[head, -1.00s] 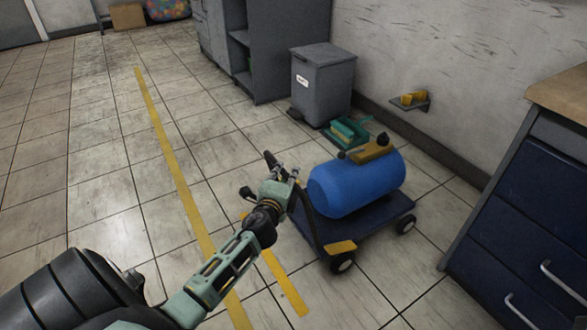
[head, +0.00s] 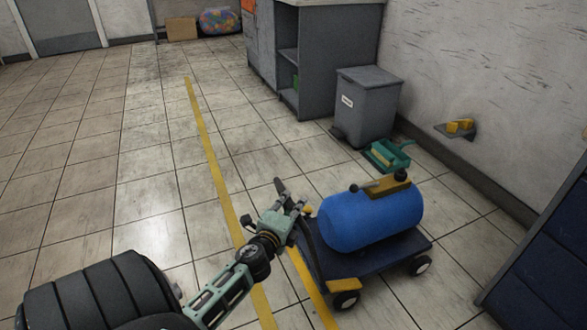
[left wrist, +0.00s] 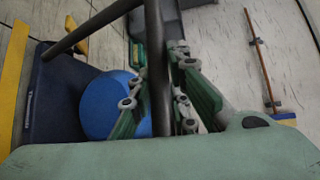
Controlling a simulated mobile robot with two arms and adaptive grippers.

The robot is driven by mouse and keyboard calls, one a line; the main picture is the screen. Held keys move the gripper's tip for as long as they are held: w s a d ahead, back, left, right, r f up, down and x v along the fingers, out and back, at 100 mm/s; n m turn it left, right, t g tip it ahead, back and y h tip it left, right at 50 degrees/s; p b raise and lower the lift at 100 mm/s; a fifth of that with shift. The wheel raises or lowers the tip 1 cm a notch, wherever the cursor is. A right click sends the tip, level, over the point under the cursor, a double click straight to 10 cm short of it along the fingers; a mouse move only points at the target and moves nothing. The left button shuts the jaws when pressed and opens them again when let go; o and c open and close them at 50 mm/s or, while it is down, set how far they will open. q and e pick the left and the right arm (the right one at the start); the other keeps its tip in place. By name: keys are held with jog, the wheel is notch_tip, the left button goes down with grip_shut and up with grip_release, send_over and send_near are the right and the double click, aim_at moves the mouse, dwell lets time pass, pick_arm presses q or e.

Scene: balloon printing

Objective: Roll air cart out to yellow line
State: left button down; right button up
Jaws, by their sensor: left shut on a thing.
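The air cart (head: 395,256) is a dark blue platform with a blue air tank (head: 370,220) lying on it. My left gripper (head: 297,209) is shut on the cart's dark push handle at its left end. In the left wrist view the dark handle bar (left wrist: 157,70) runs between the fingers, with the tank (left wrist: 100,98) behind. A long yellow line (head: 215,155) runs along the floor left of the cart. A shorter yellow strip (head: 308,282) lies close beside the cart's left edge and near wheel (head: 346,300). My right gripper is out of view.
A grey bin (head: 367,108) and a green dustpan (head: 388,156) stand by the wall behind the cart. Blue drawers (head: 545,265) are at the right. The tiled floor left of the long line is clear.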

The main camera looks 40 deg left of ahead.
pick_arm(q)
jog(key=c, duration=1.7)
grip_release()
jog(key=shift+f, duration=0.1)
jog(key=shift+c, duration=0.2)
jog(key=shift+o, duration=0.4)
jog(key=v, duration=1.2)
